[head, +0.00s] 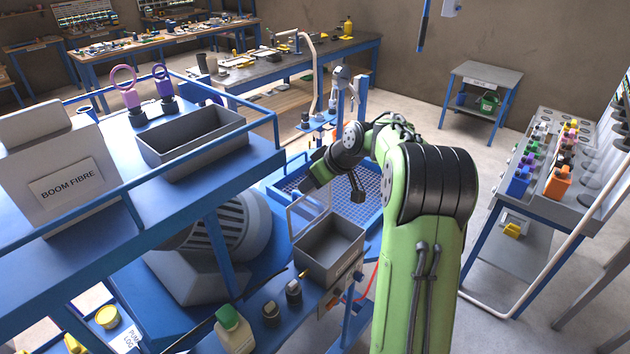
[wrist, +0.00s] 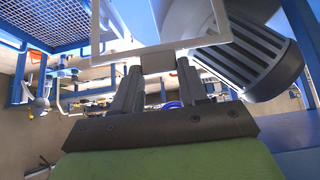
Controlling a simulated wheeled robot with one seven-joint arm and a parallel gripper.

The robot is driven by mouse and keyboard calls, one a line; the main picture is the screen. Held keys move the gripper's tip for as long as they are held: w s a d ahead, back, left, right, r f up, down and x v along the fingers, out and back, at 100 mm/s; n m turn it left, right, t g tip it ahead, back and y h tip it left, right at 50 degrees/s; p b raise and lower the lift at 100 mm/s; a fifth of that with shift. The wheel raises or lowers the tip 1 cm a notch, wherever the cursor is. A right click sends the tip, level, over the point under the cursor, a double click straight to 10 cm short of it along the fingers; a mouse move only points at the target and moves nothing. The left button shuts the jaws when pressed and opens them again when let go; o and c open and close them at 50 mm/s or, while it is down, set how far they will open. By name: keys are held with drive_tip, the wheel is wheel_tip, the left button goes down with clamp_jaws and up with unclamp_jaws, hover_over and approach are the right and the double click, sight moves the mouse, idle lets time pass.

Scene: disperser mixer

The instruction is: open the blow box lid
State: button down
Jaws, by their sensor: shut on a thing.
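The blow box (head: 328,258) is a grey open-topped box on the blue bench, left of my arm. Its lid (head: 308,212), a clear panel with a pale frame, stands raised steeply at the box's left back side, so the box interior shows. My gripper (head: 314,184) is at the lid's upper edge, partly hidden by my wrist. The box itself cannot be made out in the wrist view.
A large grey motor housing (head: 225,232) stands left of the lid; its slotted grille (wrist: 240,62) shows in the wrist view. A blue mesh tray (head: 350,200) lies behind the box. A blue upper shelf (head: 100,215) overhangs the left.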

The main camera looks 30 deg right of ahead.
drive_tip(key=shift+w+r, duration=0.1)
drive_tip(key=shift+r, duration=0.1)
drive_tip(key=c, duration=0.6)
unclamp_jaws()
drive_tip(key=shift+f, duration=0.15)
drive_tip(key=p+v, duration=0.1)
drive_tip(key=v, duration=1.4)
drive_tip(key=shift+s+r+p, duration=0.25)
drive_tip(key=shift+r+p, duration=0.05)
